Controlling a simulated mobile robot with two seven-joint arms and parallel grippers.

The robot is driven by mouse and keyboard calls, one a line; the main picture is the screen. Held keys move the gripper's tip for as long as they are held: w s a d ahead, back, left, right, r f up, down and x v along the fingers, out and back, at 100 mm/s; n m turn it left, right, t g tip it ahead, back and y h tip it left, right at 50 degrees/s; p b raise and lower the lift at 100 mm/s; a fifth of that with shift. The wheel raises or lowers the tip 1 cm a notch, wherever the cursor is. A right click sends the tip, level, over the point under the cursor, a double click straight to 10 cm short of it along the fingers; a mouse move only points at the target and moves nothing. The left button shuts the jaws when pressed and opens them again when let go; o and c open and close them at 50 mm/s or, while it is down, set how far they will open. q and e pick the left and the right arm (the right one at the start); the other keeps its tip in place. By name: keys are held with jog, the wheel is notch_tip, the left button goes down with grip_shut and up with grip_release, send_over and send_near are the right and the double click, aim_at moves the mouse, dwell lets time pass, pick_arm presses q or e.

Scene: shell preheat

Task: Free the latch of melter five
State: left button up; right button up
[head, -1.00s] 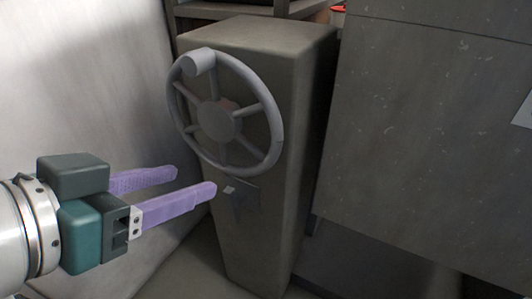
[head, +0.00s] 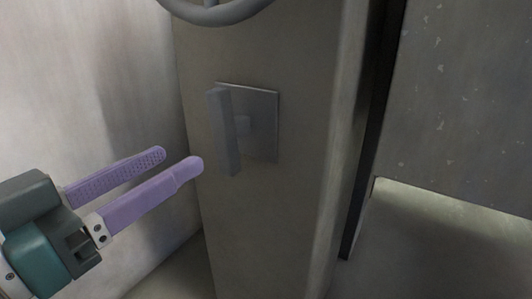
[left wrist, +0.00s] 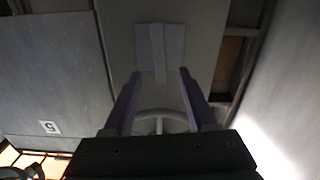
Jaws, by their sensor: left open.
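The latch (head: 224,132) is a grey upright bar standing out from a square plate (head: 263,112) on the front of a grey pedestal. In the left wrist view the latch (left wrist: 158,52) lies ahead, between the lines of the two fingers. My left gripper (head: 178,159), with purple fingers, is open and empty. In the head view its tips are just left of the latch and a little lower; they appear apart from it.
A handwheel (head: 218,17) is above the latch, mostly cut off by the top edge. A pale wall (head: 120,60) stands close on the left. A large grey panel (head: 465,100) is at right. A label with "5" (left wrist: 48,127) shows in the left wrist view.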

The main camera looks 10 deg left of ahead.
aim_at(218, 137)
pick_arm(q)
jog(key=b+x, duration=0.1)
jog(key=x, duration=0.1)
jog(key=b+x, duration=0.1)
jog(key=x, duration=0.2)
jog(key=b+x, duration=0.1)
jog(key=x, duration=0.2)
jog(key=shift+w+d+f+b, duration=0.1)
jog(key=shift+w+f+b, duration=0.1)
jog(key=shift+f+b, duration=0.15)
jog(key=shift+w+d+r, duration=0.15)
jog(key=shift+w+d, duration=0.1)
jog(key=shift+w, duration=0.4)
grip_shut()
